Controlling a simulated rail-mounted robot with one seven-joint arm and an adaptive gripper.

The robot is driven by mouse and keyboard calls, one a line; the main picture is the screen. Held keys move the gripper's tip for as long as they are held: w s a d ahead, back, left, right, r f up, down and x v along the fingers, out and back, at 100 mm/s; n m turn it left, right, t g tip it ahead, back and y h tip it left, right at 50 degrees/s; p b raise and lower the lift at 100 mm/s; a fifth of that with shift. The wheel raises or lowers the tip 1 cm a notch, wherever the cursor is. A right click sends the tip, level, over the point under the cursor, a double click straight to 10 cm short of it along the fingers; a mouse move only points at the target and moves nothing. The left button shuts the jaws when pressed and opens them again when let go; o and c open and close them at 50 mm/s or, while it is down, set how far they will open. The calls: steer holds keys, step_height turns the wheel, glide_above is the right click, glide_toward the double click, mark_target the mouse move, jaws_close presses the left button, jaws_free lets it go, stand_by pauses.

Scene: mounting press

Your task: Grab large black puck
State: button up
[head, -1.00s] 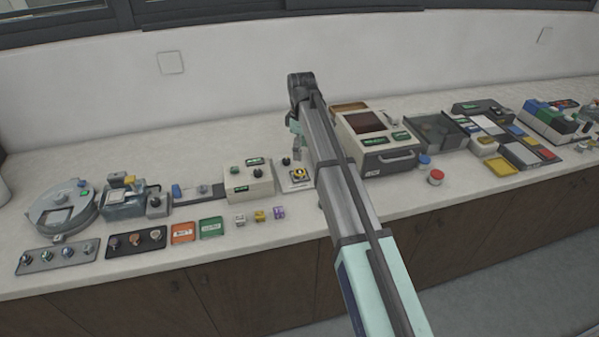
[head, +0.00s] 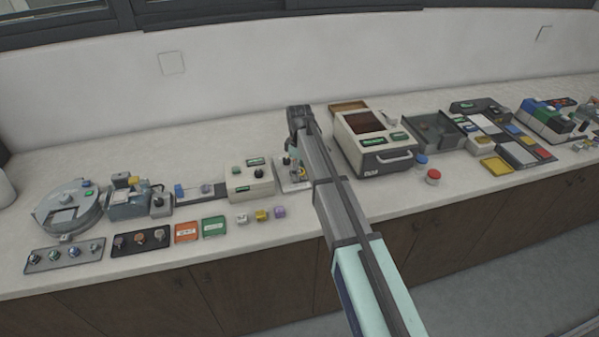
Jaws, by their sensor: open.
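My gripper (head: 294,165) is open. The stand carries a yellow and black part, now largely covered by the gripper and arm. I cannot tell whether the fingers touch anything there. No large black puck can be made out for certain. A black tray (head: 118,250) at the front left holds several small round pieces, too small to identify.
A grey tray (head: 36,266) with round pieces and a round grey machine (head: 66,208) stand at left. Orange (head: 187,232) and green (head: 214,226) cards lie in front. A large cream machine (head: 372,140) stands close right of the arm, with red (head: 433,177) and blue (head: 421,161) round items nearby.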

steer(key=c, duration=1.2)
steer(key=shift+r, duration=0.15)
